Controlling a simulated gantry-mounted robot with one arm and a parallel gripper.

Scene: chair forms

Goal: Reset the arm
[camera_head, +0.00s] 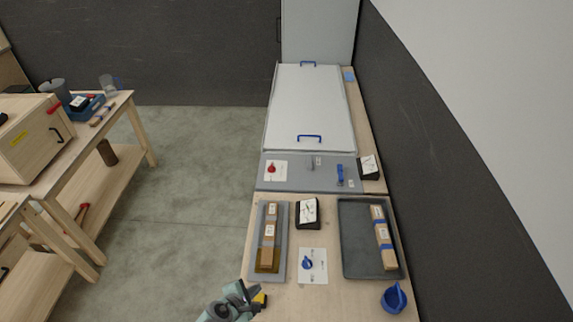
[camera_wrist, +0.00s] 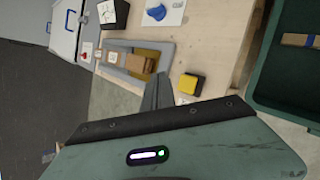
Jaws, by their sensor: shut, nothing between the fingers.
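My gripper (camera_head: 238,299) is at the bottom of the head view, by the near left corner of the wooden table (camera_head: 338,302). In the wrist view its dark fingers (camera_wrist: 157,92) are together with nothing between them. A small black and yellow block (camera_head: 260,300) sits just right of the gripper in the head view. It also shows in the wrist view (camera_wrist: 189,84), apart from the fingers.
A grey tray (camera_head: 282,263) with wooden blocks (camera_head: 269,232) lies on the table's left. A dark tray (camera_head: 357,266) holds a long wooden piece (camera_head: 384,240). A blue cup-like part (camera_head: 394,298) stands near right. Open floor (camera_head: 185,190) lies left.

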